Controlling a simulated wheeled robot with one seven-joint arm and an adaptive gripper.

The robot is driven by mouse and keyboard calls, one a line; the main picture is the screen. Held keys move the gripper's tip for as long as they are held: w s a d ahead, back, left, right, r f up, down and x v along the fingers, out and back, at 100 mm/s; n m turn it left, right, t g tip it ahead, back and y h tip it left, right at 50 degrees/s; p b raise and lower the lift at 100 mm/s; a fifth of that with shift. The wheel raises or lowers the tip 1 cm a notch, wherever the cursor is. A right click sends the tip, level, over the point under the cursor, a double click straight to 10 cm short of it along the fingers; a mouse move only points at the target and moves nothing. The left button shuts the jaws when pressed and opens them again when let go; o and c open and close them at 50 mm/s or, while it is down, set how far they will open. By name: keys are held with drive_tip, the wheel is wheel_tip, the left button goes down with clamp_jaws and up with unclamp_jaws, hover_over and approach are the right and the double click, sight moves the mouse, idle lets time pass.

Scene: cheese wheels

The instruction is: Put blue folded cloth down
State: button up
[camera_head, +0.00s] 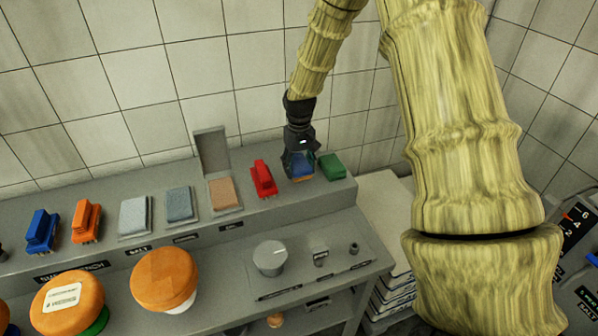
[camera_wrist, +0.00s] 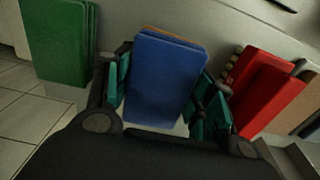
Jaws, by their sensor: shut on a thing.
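The blue folded cloth (camera_wrist: 160,82) is between the two teal-padded fingers of my gripper (camera_wrist: 165,95) in the wrist view. An orange-brown edge shows along its far side. In the head view, my gripper (camera_head: 300,160) points down at the back right of the grey bench, with the blue cloth (camera_head: 298,166) at its fingertips. My gripper is shut on the cloth. I cannot tell whether the cloth's underside touches the bench top.
A red brush (camera_head: 264,178) stands close on the left and a green block (camera_head: 332,166) close on the right. Several cloths lie further left on the grey bench (camera_head: 240,235). Orange cheese wheels (camera_head: 163,278) stand at the front. A tiled wall is behind.

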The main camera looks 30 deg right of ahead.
drive_tip(key=shift+s+f+p, duration=0.25)
drive_tip(key=shift+f+p, duration=0.15)
drive_tip(key=shift+p, duration=0.1)
drive_tip(key=shift+f+p, duration=0.3)
drive_tip(key=shift+f, duration=0.1)
drive_tip(key=shift+w+f, duration=0.2)
drive_tip(key=shift+f, duration=0.55)
drive_tip(key=shift+s, duration=0.1)
drive_tip(key=shift+r, duration=0.1)
drive_tip(key=shift+s+f, duration=0.2)
drive_tip(key=shift+f, duration=0.25)
drive_tip(key=o, duration=1.1)
drive_tip(key=shift+a, duration=0.1)
drive_tip(key=shift+o, duration=1.2)
drive_tip(key=shift+w+f, duration=0.15)
